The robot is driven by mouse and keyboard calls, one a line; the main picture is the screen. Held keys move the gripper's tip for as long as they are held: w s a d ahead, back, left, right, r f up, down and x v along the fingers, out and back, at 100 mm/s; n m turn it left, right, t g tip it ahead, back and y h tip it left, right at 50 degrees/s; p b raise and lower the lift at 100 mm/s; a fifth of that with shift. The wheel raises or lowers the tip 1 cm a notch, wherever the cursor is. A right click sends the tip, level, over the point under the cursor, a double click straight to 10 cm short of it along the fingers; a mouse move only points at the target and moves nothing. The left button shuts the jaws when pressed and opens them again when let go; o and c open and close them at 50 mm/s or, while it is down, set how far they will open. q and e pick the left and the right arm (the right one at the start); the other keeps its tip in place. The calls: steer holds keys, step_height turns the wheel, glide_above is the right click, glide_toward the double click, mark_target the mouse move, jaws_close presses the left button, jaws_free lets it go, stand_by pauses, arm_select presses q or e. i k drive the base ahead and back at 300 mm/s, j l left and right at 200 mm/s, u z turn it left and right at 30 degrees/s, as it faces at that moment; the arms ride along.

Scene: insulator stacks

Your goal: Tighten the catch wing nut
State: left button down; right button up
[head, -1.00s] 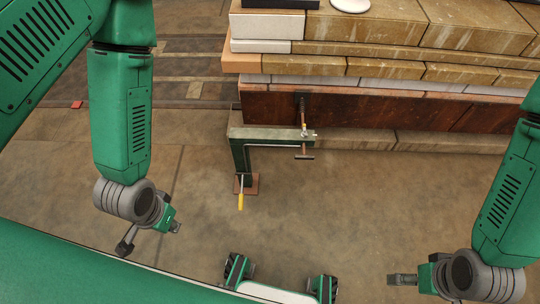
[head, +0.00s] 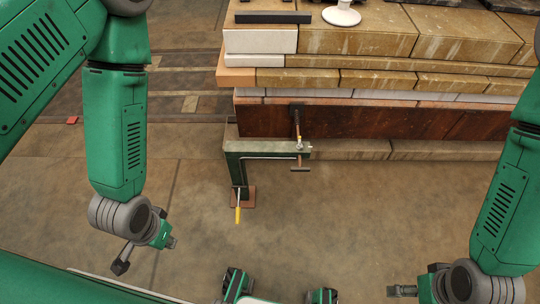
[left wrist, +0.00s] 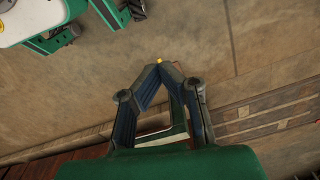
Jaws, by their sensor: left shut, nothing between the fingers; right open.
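A green metal bracket (head: 262,147) stands on the floor in front of the brick stack in the head view. A small pale metal fitting (head: 300,145), possibly the catch wing nut, sits at the right end of its top bar. It is too small to make out its wings or how tight it is. A rod with a brown crossbar (head: 300,168) passes through there. My left gripper (head: 172,242) is shut and empty, left of and nearer than the bracket. Its fingers meet in the left wrist view (left wrist: 160,66). My right gripper (head: 390,291) is open at lower right, apart from the bracket.
A yellow-handled tool (head: 238,214) hangs at the bracket's foot, by a brown base plate (head: 249,196). The layered stack (head: 370,80) fills the back right, with a white round-based object (head: 341,15) on top. Open floor (head: 370,210) lies between my arms.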

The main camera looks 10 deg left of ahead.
mark_target(299, 146)
steer(key=i+l+z, duration=0.15)
steer(key=z, duration=0.2)
steer(key=i+l+z, duration=0.15)
steer(key=z, duration=0.2)
steer(key=l, duration=0.1)
